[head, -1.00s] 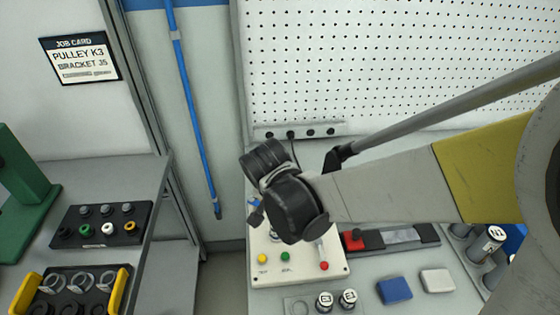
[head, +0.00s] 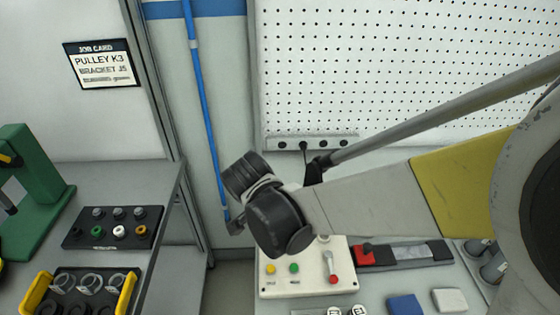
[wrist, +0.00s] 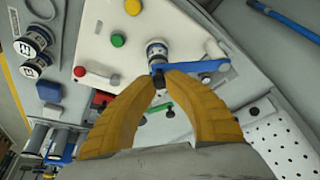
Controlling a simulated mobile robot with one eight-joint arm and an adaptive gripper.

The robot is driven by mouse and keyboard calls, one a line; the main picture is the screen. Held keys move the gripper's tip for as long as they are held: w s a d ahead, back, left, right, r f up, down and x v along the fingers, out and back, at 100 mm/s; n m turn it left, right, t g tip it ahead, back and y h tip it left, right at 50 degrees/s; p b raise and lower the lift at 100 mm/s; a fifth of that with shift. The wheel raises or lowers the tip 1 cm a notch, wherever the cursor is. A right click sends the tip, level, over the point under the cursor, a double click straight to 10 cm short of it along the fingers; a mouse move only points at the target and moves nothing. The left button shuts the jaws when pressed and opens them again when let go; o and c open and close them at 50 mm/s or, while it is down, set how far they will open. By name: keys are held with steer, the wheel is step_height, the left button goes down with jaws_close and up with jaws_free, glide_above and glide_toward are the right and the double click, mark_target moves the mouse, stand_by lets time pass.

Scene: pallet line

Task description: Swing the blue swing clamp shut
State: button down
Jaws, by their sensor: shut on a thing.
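The blue swing clamp (wrist: 205,67) shows in the wrist view as a blue arm reaching right from a round silver and white post (wrist: 157,52) on the white panel. My gripper (wrist: 160,80) has its two yellow fingers closed at the post end of the blue arm, with a small dark part between the fingertips. The fingertips hide part of this contact. In the head view the clamp and fingers are hidden behind my dark wrist.
The white panel (head: 305,285) carries yellow, green and red knobs. A red clamp-like part (head: 364,252) sits on a black strip to its right. Blue (head: 404,307) and white (head: 449,300) blocks lie in front. A left bench holds a black connector block (head: 110,230).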

steer(key=shift+f, duration=0.1)
steer(key=c, duration=1.3)
jaws_free()
steer(key=shift+o, duration=0.2)
steer(key=v, duration=1.2)
steer(key=shift+d, duration=0.1)
steer(key=s+d+n+t+y, duration=0.1)
steer(key=d+n, duration=0.3)
steer(key=d, duration=0.5)
steer(key=s+d+n+t+y, duration=0.2)
steer(key=s+d+n+t, duration=0.1)
steer(key=d, duration=0.6)
steer(key=shift+s+d+n, duration=0.3)
steer(key=shift+s+n, duration=0.5)
steer(key=shift+n, duration=0.3)
